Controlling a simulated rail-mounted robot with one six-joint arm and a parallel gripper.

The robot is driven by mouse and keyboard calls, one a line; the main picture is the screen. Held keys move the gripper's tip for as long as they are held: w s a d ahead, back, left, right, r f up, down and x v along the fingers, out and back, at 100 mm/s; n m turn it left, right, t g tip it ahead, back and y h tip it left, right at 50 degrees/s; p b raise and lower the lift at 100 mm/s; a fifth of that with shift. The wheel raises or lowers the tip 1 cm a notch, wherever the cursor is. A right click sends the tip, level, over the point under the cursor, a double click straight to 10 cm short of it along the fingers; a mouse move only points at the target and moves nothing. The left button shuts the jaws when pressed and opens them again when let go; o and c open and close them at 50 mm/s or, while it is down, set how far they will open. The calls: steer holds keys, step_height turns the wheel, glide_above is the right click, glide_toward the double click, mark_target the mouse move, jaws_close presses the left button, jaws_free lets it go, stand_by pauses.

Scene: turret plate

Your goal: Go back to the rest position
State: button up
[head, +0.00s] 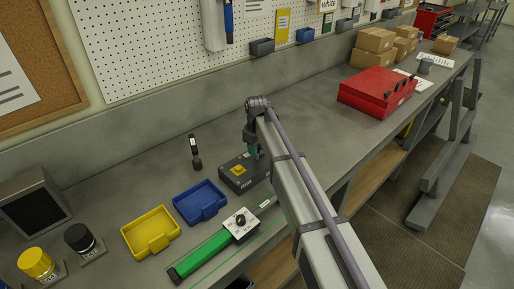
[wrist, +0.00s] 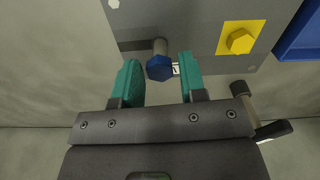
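My gripper (wrist: 157,80) has its two teal fingers apart, with nothing held between them. In the wrist view, a blue hex-headed bolt (wrist: 160,68) stands at the dark grey block's edge, in line with the gap between the fingertips. Whether a finger touches it is unclear. A yellow hex bolt (wrist: 240,41) sits on a yellow square on the same block, to the right. In the head view, my gripper (head: 255,152) is low over the far right part of the dark block (head: 236,183), and my arm hides part of that area.
A blue tray (head: 201,214), a yellow tray (head: 132,240) and a green-handled tool (head: 200,257) lie near the block. A black-handled tool (head: 195,153) lies behind. A red toolbox (head: 365,95) and cardboard boxes (head: 375,40) stand farther right. The bench between block and toolbox is clear.

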steer(key=m, duration=0.8)
steer(key=shift+m, duration=0.3)
steer(key=m, duration=0.3)
steer(key=shift+m, duration=0.3)
steer(key=m, duration=2.4)
steer(key=c, duration=0.6)
steer(key=n, duration=0.5)
steer(key=shift+r, duration=0.1)
steer(key=shift+c, duration=0.2)
steer(key=n, duration=0.3)
steer(key=shift+n, duration=0.3)
steer(key=n, duration=0.3)
steer(key=shift+n, duration=0.4)
steer(key=n, duration=0.3)
steer(key=shift+r+n, duration=0.1)
steer(key=shift+n, duration=0.2)
steer(key=n, duration=0.5)
steer(key=shift+n, duration=0.4)
step_height(320, 180, up, 7)
steer(key=p, duration=0.7)
